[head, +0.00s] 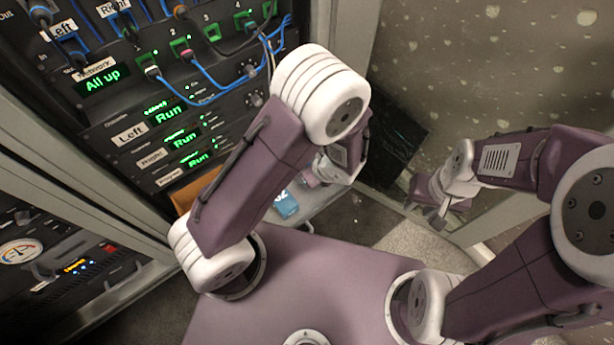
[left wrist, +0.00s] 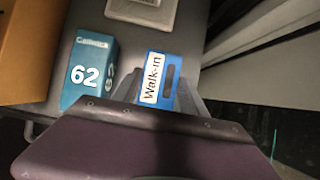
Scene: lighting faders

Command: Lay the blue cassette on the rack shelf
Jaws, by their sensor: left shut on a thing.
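The blue cassette (left wrist: 170,66), with a white label reading "Walk-in" and a dark slot, is between the fingers of my left gripper (left wrist: 157,90) in the left wrist view. The gripper is shut on it. A grey surface (left wrist: 78,28) lies behind and below the cassette; I cannot tell whether they touch. In the head view the left arm mostly hides this gripper, and the cassette cannot be made out. My right gripper (head: 436,208) hangs at the right, away from the cassette; its jaw opening is unclear. The rack (head: 125,130) stands at the left.
A teal box marked 62 (left wrist: 90,68) stands on the grey surface, left of the cassette; it also shows in the head view (head: 287,206). A brown box (left wrist: 28,45) and a white-framed item (left wrist: 142,10) are nearby. Blue cables (head: 205,78) cross the rack front.

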